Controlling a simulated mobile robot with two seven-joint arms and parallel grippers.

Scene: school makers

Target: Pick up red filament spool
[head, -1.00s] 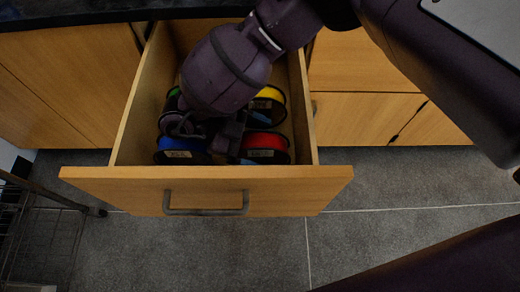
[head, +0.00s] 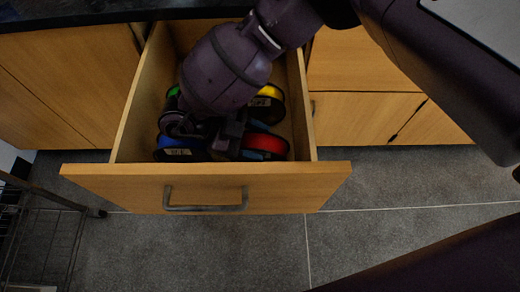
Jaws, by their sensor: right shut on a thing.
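The red filament spool (head: 266,143) sits at the front right of an open wooden drawer (head: 205,178). Its black rims and red winding show, and its left side is hidden by my right gripper (head: 234,146). My right arm reaches down into the drawer from the upper right. The right gripper is shut on the red spool at its left side, though the fingertips are mostly hidden by the wrist. My left gripper is not visible.
A blue spool (head: 181,152) lies at the front left of the drawer, a yellow one (head: 270,92) behind the red, and a green one (head: 173,91) at the back left. The drawer walls are close around them. A wire rack (head: 45,230) stands at the lower left.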

